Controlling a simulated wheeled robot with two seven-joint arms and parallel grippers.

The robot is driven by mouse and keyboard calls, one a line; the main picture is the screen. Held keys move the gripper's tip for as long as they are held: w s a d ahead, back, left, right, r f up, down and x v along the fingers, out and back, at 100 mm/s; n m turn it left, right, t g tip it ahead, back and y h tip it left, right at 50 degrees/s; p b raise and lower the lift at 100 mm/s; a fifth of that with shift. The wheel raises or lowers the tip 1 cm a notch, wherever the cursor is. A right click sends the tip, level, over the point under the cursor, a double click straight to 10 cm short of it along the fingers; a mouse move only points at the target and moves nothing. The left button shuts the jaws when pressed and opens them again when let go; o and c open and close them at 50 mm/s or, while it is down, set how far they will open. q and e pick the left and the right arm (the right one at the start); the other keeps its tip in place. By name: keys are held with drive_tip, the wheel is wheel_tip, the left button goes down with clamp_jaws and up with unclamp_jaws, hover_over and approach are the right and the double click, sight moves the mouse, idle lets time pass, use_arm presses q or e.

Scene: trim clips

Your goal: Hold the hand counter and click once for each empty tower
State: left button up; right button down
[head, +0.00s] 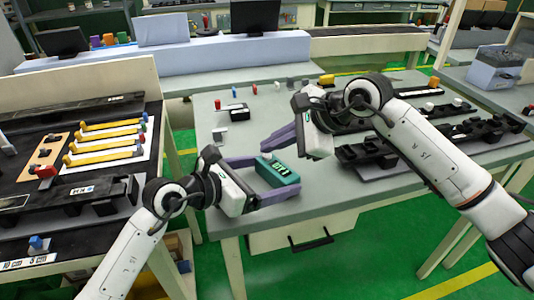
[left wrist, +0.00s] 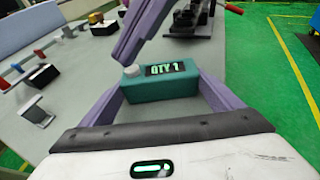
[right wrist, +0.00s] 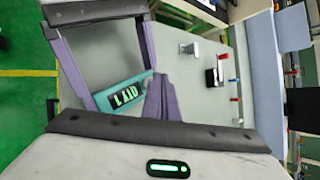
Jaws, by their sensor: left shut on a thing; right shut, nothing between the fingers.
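The teal hand counter (head: 267,166) is above the grey table's near edge, between the purple fingers of my left gripper (head: 278,173), shut on its sides. In the left wrist view the counter (left wrist: 165,85) has a lit display reading QTY 1 and a white round button (left wrist: 131,71) on top. My right gripper (head: 266,147) is shut and empty, its fingertips close above the button end. In the right wrist view its fingers (right wrist: 160,82) overlap the counter's button end; I cannot tell whether they touch the button. Black racks (head: 375,152) that may be the towers stand right; their slots are too small to read.
Red, blue and white small parts (head: 230,105) stand on the grey table (head: 325,185) behind the grippers. A left bench holds yellow strips (head: 105,140) on a white board. A drawer (head: 300,238) hangs below the table's front edge.

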drive_tip(key=shift+r, duration=0.6)
drive_tip(key=shift+r, duration=2.5)
idle(0.5)
wheel_tip(320, 180, up, 4)
drive_tip(key=shift+f, duration=0.1)
drive_tip(key=shift+f, duration=4.45)
